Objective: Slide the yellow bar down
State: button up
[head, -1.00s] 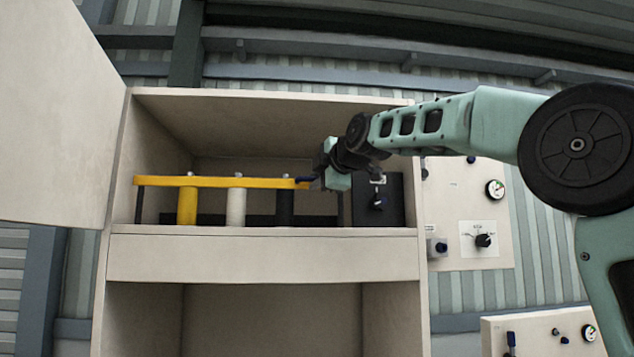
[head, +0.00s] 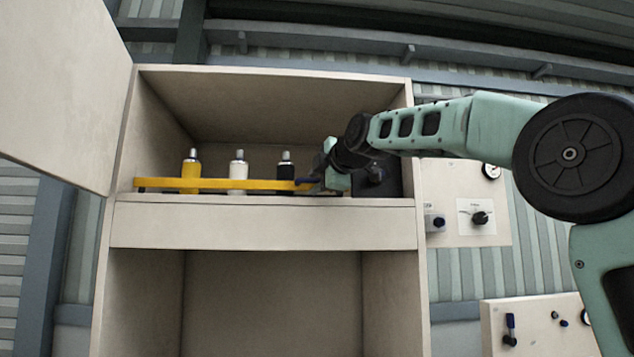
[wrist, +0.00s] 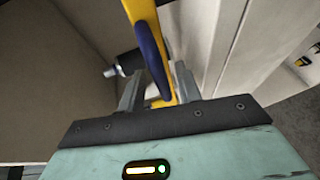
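The yellow bar (head: 222,184) lies level across the cabinet's upper compartment, low in front of three bottles. Its blue end grip (head: 304,182) is at its right end. My gripper (head: 315,184) is at that end. In the wrist view, the yellow bar (wrist: 142,12) and its blue grip (wrist: 152,58) run between the two fingers of my gripper (wrist: 158,85), which are closed around it. The fingertips are partly hidden by the grip.
The yellow (head: 190,170), white (head: 237,171) and black bottles stand behind the bar. A dark box (head: 385,182) is at the right of the compartment. The cabinet's front panel (head: 262,226) is just below the bar. An open door (head: 60,90) is at left.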

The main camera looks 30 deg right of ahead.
jog(key=shift+s+b, duration=0.45)
jog(key=shift+s, duration=0.1)
jog(key=s+r+b, duration=0.3)
jog(key=s+b, duration=0.3)
jog(key=s, duration=1)
jog(key=shift+d+r, duration=0.2)
jog(key=shift+d, duration=0.05)
